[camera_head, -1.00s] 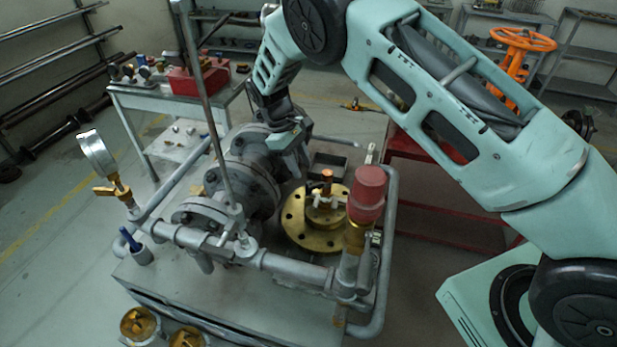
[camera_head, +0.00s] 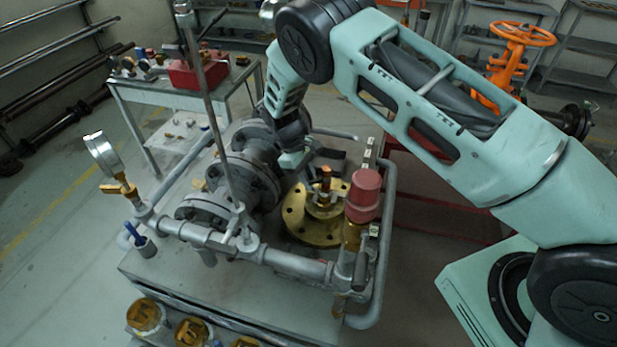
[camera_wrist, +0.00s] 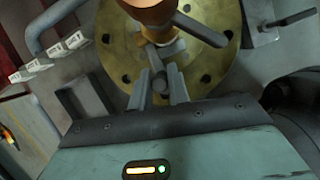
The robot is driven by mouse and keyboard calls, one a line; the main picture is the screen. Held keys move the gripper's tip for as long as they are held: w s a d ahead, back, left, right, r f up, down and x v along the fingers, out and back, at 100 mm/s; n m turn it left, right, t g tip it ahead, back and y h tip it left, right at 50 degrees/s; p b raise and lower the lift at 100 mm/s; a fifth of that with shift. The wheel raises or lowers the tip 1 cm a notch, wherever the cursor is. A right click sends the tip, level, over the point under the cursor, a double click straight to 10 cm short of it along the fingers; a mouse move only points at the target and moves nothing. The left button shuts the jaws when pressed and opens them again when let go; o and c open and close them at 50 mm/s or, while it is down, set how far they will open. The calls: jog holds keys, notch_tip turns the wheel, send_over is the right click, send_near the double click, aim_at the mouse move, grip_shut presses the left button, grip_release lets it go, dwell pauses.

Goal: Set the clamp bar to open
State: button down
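A round brass flange (camera_head: 298,222) with bolt holes lies on the bench, with a copper-coloured stem (camera_head: 326,178) at its middle. Short grey bar pieces (camera_head: 318,196) sit around the stem. In the wrist view the stem's rounded copper top (camera_wrist: 148,8) is at the upper edge. A grey bar (camera_wrist: 203,30) sticks out to its right; I cannot tell for sure which piece is the clamp bar. My gripper (camera_wrist: 159,84) has its fingers apart, pointing at the grey piece (camera_wrist: 165,53) below the copper top. A small grey part shows between the fingers; contact is unclear.
A red-capped fitting (camera_head: 363,195) stands close to the right of the flange. Grey pipes (camera_head: 300,265) run along the front, with an upright rod (camera_head: 205,100). Large grey flanged valve parts (camera_head: 245,180) lie left of my gripper. A pressure gauge (camera_head: 102,155) stands further left.

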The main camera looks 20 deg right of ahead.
jog(key=shift+w+d+f+m+b, duration=0.15)
jog(key=shift+w+d+m+b, duration=0.35)
jog(key=shift+b, duration=0.3)
jog(key=d+m+b, duration=0.1)
jog(key=w+d+m+y+b, duration=0.1)
jog(key=d+b, duration=0.1)
jog(key=w+d+m+g+b, duration=0.1)
jog(key=m, duration=0.1)
jog(key=shift+w+d+y, duration=0.2)
jog(key=shift+w+y, duration=0.05)
jog(key=shift+y, duration=0.05)
jog(key=d+m, duration=0.1)
jog(key=d+m+y+b, duration=0.1)
jog(key=d, duration=0.1)
jog(key=d+m+b, duration=0.1)
jog(key=d+m, duration=0.1)
jog(key=shift+w+y, duration=0.3)
jog(key=shift+w, duration=0.05)
jog(key=shift+s+d+r+m+y+b, duration=0.1)
jog(key=shift+d+m+y+b, duration=0.15)
jog(key=shift+d+m, duration=0.35)
jog(key=shift+s+d+r+m+y+b, duration=0.15)
jog(key=shift+d+m+b, duration=0.1)
jog(key=shift+d+m, duration=0.3)
jog(key=shift+w, duration=0.1)
jog(key=c, duration=1.3)
grip_release()
jog(key=shift+d, duration=0.1)
